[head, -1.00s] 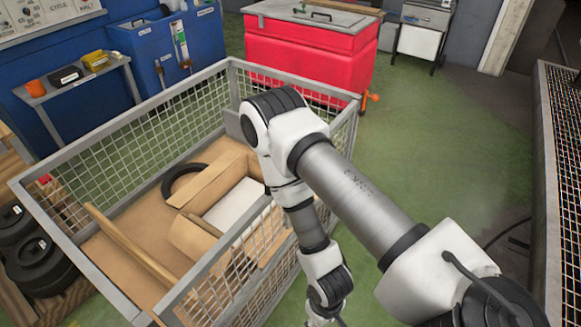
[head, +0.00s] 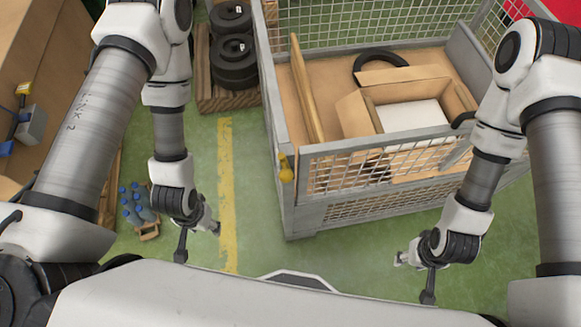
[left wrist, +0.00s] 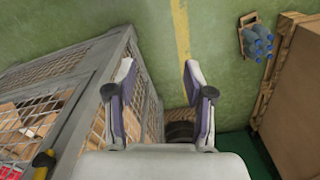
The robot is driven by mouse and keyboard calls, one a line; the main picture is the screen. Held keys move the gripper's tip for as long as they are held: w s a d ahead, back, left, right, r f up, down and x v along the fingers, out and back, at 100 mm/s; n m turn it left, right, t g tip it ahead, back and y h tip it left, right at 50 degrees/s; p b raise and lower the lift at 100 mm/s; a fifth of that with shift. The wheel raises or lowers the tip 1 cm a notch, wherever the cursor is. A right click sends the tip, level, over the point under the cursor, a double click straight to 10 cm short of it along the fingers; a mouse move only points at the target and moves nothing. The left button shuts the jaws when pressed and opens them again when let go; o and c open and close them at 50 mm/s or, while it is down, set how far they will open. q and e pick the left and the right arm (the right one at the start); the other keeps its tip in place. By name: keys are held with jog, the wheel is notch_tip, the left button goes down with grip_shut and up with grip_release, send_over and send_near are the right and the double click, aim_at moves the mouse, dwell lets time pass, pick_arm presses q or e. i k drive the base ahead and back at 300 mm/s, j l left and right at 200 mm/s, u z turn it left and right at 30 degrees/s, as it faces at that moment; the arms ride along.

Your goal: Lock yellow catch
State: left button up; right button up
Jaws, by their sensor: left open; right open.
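A yellow catch (head: 286,168) sits on the near left corner post of the grey mesh crate (head: 285,209). In the left wrist view the catch (left wrist: 43,163) shows at the lower left edge, by the crate's corner. My left gripper (head: 216,227) hangs left of the crate, over the green floor by the yellow line. In its wrist view the two fingers (left wrist: 158,85) stand apart with nothing between them, clear of the catch. My right gripper (head: 400,259) is open, in front of the crate's near side and apart from it. Its fingertips are small in the head view.
Blue bottles (head: 137,203) stand at the left. Floor around the yellow line (head: 226,180) is clear.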

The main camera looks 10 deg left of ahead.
aim_at(286, 176)
jog(key=k+j+z, duration=0.25)
jog(key=k, duration=0.45)
jog(key=k+j+z, duration=0.1)
jog(key=k+z, duration=0.2)
jog(key=k, duration=0.4)
